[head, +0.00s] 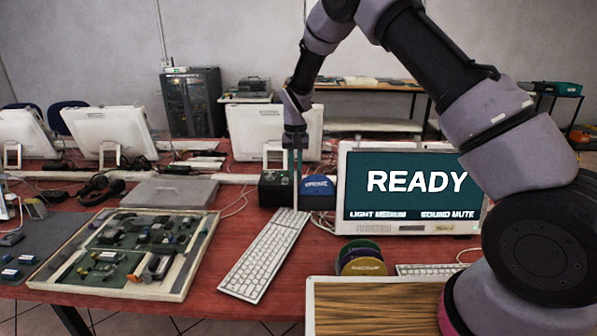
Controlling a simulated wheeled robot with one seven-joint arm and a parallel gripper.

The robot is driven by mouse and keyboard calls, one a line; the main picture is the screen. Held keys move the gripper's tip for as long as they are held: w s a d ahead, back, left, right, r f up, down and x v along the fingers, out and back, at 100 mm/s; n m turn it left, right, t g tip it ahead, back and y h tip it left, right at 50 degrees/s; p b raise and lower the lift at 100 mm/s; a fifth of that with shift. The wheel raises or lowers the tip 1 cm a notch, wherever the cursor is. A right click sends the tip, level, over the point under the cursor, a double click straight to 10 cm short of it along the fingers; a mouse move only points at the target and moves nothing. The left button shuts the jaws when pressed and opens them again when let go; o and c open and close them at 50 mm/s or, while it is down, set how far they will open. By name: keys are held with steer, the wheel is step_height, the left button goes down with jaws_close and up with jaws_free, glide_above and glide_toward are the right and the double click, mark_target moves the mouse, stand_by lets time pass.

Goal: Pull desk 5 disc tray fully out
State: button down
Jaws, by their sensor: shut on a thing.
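My gripper (295,178) points down at the middle of the red desk, between a small black box (274,189) and a blue rounded piece with white lettering (318,187). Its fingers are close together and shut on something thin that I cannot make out. A white all-in-one computer (411,188) with a READY screen stands to the right of the gripper; a small slot or drive front (441,227) shows on its lower edge. Another white computer (249,133) stands behind the gripper. No pulled-out disc tray can be made out, and no desk number is legible.
A white keyboard (265,253) lies in front of the gripper. A framed board with parts (205,232) lies to the left, with a grey flat case (172,192) behind it. Coloured discs (361,259) stand before the READY computer. Cables cross the red desk (212,282).

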steer(key=c, duration=1.2)
jaws_free()
steer(key=shift+o, duration=0.2)
step_height(320, 180, up, 11)
